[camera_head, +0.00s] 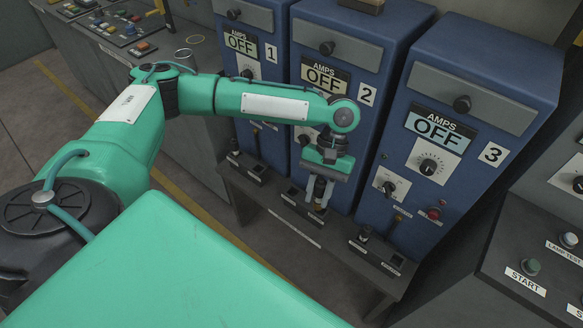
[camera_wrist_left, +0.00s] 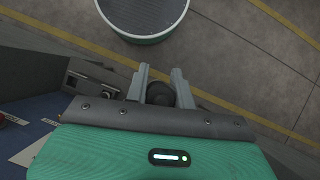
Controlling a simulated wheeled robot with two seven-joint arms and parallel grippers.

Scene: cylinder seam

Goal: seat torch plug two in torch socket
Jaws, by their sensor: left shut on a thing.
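My left gripper (camera_head: 319,192) is in front of the blue cabinet marked 2 (camera_head: 370,60), pointing down over the low ledge (camera_head: 290,222). It is shut on a dark, round plug (camera_head: 320,186). In the left wrist view, the dark plug (camera_wrist_left: 161,94) shows between the two grey fingers (camera_wrist_left: 160,82). The plug's lower end and any socket under it are hidden by the fingers, so I cannot tell whether it is in a socket or above it. Several dark fittings sit on the ledge, one of them a dark plug (camera_head: 364,233) below cabinet 3. My right gripper is not in view.
Blue cabinets 1 (camera_head: 255,20) and 3 (camera_head: 485,80) stand on either side, with knobs and displays reading OFF. A console with a START button (camera_head: 530,267) is at the lower right. Another control panel (camera_head: 125,22) is at the upper left.

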